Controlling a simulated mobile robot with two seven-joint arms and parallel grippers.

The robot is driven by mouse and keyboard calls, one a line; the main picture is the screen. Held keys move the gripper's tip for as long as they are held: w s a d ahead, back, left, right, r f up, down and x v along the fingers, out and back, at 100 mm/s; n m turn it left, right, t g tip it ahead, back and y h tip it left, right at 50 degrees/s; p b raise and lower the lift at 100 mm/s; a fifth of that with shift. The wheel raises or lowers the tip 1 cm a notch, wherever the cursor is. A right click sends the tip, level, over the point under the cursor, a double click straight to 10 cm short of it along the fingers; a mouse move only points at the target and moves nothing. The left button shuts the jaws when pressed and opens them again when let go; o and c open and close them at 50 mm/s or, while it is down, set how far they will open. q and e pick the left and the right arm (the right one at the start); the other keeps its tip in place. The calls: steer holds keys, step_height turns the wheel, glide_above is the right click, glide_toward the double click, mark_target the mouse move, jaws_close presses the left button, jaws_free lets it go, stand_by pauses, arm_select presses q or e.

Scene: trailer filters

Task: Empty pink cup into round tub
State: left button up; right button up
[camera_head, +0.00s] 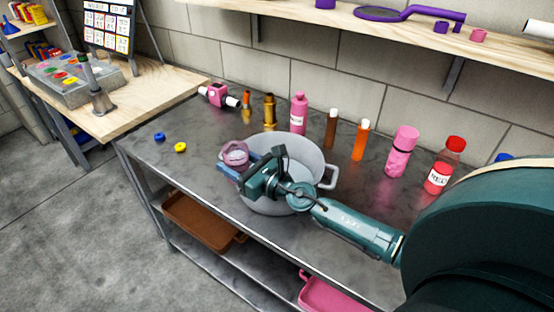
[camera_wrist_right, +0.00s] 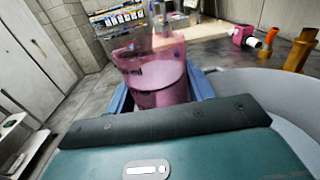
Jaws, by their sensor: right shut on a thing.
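The translucent pink cup (camera_head: 235,152) is held between the blue fingers of my right gripper (camera_head: 238,163), just left of the round tub's rim in the head view. In the right wrist view the pink cup (camera_wrist_right: 157,75) stands between the fingers, roughly upright with a slight lean. Its lower part looks darker pink; I cannot tell for sure what is inside. The round grey tub (camera_head: 310,160) with side handles stands on the metal table, partly hidden by my right gripper and forearm. The tub's pale wall (camera_wrist_right: 285,95) also shows at the right wrist view's right side. My left gripper is out of view.
Several bottles, among them a pink one (camera_head: 299,113) and a red-capped one (camera_head: 445,166), line the back of the metal table (camera_head: 200,155). Blue and yellow (camera_head: 180,147) rings lie at its left. A wall shelf (camera_head: 350,22) runs above. The table's left part is mostly clear.

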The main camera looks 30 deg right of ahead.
mark_target(247, 155)
steer(key=shift+d, duration=0.1)
steer(key=shift+d+r+m+b, duration=0.25)
steer(key=shift+d+m+b, duration=0.15)
steer(key=shift+m+b, duration=0.45)
steer(key=shift+w+d+f+m+b, duration=0.1)
steer(key=shift+d+f+m+b, duration=0.15)
steer(key=shift+m+b, duration=0.3)
steer(key=shift+d+f+m+b, duration=0.15)
steer(key=shift+d+m+b, duration=0.1)
steer(key=shift+m+b, duration=0.3)
steer(key=shift+w+d+r+m+t, duration=0.1)
steer(key=shift+d+r+m+t, duration=0.2)
steer(key=shift+m, duration=0.25)
steer(key=shift+d+r+m, duration=0.15)
steer(key=shift+d+m, duration=0.1)
steer(key=shift+m, duration=0.15)
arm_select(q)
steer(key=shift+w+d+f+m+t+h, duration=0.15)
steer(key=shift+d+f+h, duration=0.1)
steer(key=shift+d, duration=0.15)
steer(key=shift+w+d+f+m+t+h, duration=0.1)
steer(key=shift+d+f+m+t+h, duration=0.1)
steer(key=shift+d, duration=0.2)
arm_select(e)
steer(key=shift+d, duration=0.1)
